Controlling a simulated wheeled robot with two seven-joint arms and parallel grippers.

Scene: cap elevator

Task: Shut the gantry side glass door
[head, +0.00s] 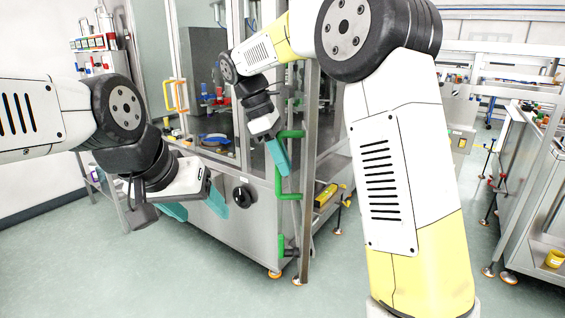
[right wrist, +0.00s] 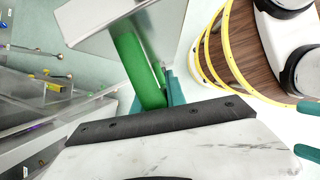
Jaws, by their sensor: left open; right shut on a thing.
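The green door handle (head: 289,197) is a bent green bar at the machine's near corner, beside an upright metal post (head: 308,170). My right gripper (head: 279,157), with teal fingers, is at this handle. In the right wrist view the green bar (right wrist: 138,70) passes by the teal fingers, and the gripper is shut on it. A metal panel or frame edge (right wrist: 120,25) lies just beyond the bar. How far the glass door stands from its frame I cannot tell. My left gripper (head: 193,207) is open and empty in front of the machine's lower cabinet.
The machine's grey cabinet (head: 262,225) has a black round knob (head: 242,196). Orange and yellow handles (head: 175,96) are on its front doors. A second green handle (head: 282,246) sits low at the corner. Another metal frame (head: 545,190) stands at right. The floor in front is clear.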

